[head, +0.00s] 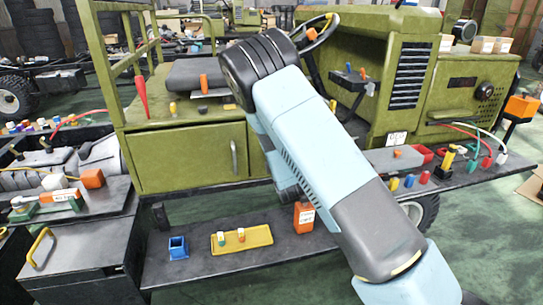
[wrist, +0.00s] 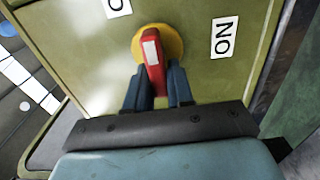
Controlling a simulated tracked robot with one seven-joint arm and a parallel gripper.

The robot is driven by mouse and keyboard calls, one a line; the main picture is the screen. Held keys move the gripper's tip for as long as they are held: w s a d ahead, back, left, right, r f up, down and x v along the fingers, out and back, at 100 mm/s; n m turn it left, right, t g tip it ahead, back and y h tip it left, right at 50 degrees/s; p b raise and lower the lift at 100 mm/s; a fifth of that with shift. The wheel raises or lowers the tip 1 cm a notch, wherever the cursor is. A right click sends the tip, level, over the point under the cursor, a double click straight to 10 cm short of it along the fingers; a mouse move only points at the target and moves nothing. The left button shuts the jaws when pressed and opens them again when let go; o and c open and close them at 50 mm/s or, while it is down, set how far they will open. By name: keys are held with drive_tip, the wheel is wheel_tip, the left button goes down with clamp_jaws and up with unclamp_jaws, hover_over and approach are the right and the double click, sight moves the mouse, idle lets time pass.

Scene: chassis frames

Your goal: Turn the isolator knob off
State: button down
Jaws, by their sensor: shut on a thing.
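The isolator knob (wrist: 153,60) is a red handle with a white patch, on a round yellow plate (wrist: 176,41) on an olive green panel, in the wrist view. Its top end leans slightly left. A white label with the letters O and N (wrist: 224,37) is right of it. Another label showing an O (wrist: 117,7) is at upper left, cut by the frame edge. My gripper (wrist: 159,76) has one blue finger on each side of the handle and is shut on it. In the head view my arm hides the gripper and the knob.
In the head view, the green vehicle has a steering wheel (head: 316,34) and a grille (head: 411,74) beside my arm. A dark shelf (head: 200,268) below holds a blue bin (head: 178,247), a yellow tray (head: 258,237) and an orange container (head: 304,216). Green floor is open at lower right.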

drive_tip(key=shift+s+a+f, duration=0.15)
drive_tip(key=shift+a+f, duration=0.05)
drive_tip(key=shift+f, duration=0.1)
drive_tip(key=c, duration=1.3)
unclamp_jaws()
drive_tip(key=shift+o, duration=1.1)
drive_tip(key=shift+d+r, duration=0.1)
drive_tip(key=shift+r, duration=0.05)
drive_tip(key=v, duration=1.3)
drive_tip(key=shift+s, duration=0.25)
drive_tip(key=shift+d, duration=0.1)
